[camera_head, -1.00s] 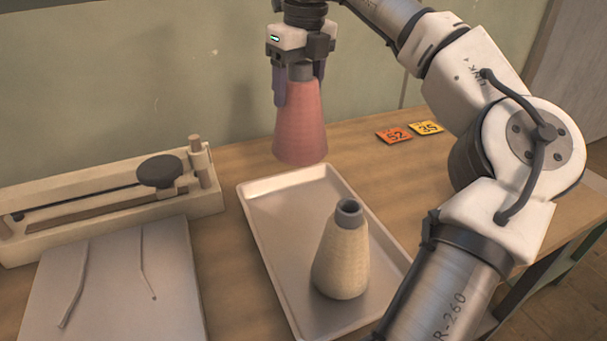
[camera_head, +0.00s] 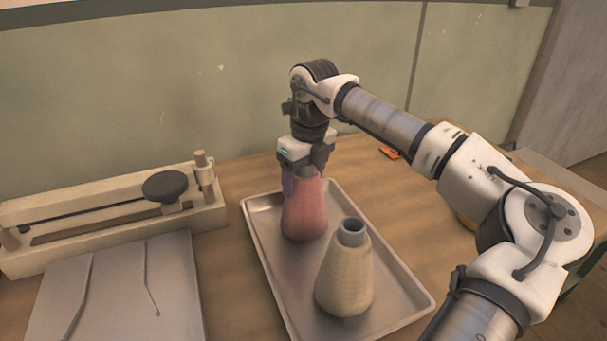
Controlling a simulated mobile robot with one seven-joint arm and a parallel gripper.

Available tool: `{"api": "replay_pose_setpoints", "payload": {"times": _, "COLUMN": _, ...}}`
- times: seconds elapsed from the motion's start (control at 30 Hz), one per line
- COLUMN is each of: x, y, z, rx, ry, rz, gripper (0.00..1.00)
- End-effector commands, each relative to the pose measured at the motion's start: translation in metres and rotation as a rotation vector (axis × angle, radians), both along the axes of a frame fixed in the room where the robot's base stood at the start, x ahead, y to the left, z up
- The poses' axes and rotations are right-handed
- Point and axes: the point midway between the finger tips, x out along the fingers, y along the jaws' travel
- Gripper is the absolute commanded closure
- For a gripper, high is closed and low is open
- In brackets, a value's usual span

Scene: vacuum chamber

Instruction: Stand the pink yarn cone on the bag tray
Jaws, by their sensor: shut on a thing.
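The pink yarn cone (camera_head: 305,212) is upright at the far left part of the metal bag tray (camera_head: 393,327). Its base appears to be at the tray's surface, though I cannot tell whether it bears weight there. My gripper (camera_head: 306,176) is above and behind the cone, pointing down, shut on its upper part. The cone hides part of the fingers. A cream yarn cone (camera_head: 344,275) with a grey top stands on the tray, nearer and to the right of the pink one.
A bag sealer (camera_head: 110,215) with a dark knob lies left of the tray. A grey sheet (camera_head: 115,290) with thin strips is in front of it. An orange card (camera_head: 389,153) shows behind my arm. The wall is close behind the table.

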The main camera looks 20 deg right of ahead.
Motion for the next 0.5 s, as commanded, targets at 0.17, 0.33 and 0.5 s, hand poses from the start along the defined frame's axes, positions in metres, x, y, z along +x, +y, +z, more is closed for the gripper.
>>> {"api": "replay_pose_setpoints", "payload": {"times": 0.17, "x": 0.0004, "y": 0.0002, "z": 0.0014, "rx": 0.000, "ry": -0.002, "rz": 0.000, "gripper": 0.86}}
{"api": "replay_pose_setpoints", "payload": {"times": 0.33, "x": 0.0002, "y": 0.0002, "z": -0.0015, "rx": -0.001, "ry": -0.001, "rz": 0.000, "gripper": 0.27}}
{"api": "replay_pose_setpoints", "payload": {"times": 0.5, "x": 0.0003, "y": 0.0002, "z": -0.0013, "rx": -0.001, "ry": -0.001, "rz": 0.000, "gripper": 0.10}}
